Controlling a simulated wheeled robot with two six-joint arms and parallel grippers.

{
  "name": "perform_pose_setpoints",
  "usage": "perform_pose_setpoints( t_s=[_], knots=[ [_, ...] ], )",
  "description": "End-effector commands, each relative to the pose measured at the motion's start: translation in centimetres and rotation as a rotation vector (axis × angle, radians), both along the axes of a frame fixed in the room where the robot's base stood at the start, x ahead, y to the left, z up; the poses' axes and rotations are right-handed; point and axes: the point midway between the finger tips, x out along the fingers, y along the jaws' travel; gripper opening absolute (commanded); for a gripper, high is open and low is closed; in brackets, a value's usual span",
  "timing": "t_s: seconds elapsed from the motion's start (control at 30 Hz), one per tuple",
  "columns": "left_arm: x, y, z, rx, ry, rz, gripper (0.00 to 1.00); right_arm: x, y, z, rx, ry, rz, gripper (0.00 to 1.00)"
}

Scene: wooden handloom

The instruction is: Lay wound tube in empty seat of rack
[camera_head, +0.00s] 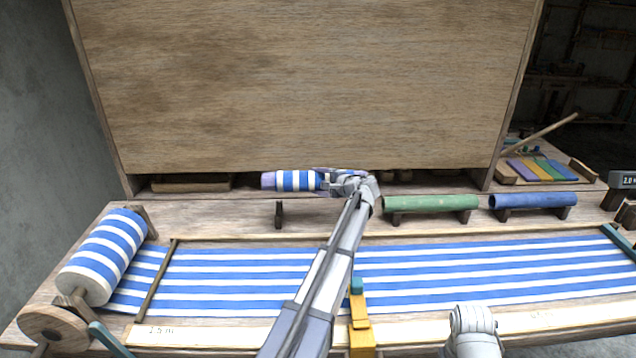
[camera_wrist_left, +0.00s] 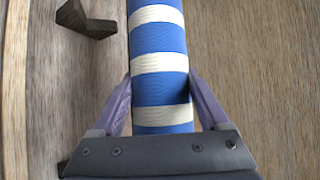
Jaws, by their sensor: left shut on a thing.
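The wound tube (camera_head: 297,181), wrapped in blue and white striped cloth with a lilac end, lies level in the head view. My left gripper (camera_head: 325,181) is shut on it, and the two fingers show on either side of the tube (camera_wrist_left: 158,60) in the left wrist view. The rack's empty seat shows one dark support (camera_head: 279,214), below and in front of the tube in the picture. The rest of that seat is hidden behind my left arm. In the left wrist view a dark support (camera_wrist_left: 85,18) is apart from the tube, to its left. My right gripper is out of view.
A green tube (camera_head: 430,203) and a blue tube (camera_head: 533,201) sit on supports to the right. A tall wooden panel (camera_head: 300,80) stands behind. Striped cloth (camera_head: 450,270) stretches across the front, with a cloth roll (camera_head: 108,250) at left.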

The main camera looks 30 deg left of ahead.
Motion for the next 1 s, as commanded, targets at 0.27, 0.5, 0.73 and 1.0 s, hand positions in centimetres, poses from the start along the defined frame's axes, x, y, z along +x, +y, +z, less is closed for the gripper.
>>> perform_pose_setpoints(
  t_s=[0.27, 0.5, 0.73, 1.0],
  knots=[
    [0.0, 0.0, -2.1, 0.001, 0.0, -0.001, 0.0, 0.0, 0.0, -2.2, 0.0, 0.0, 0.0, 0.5],
    [0.0, -0.1, -4.4, 0.001, 0.0, -0.003, 0.0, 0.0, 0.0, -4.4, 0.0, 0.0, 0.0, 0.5],
    [0.0, -0.1, -6.6, 0.001, 0.0, -0.003, 0.0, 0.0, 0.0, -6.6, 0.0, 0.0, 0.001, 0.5],
    [0.0, 0.0, -9.1, 0.001, 0.0, -0.003, 0.0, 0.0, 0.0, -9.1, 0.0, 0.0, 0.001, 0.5]
  ],
)
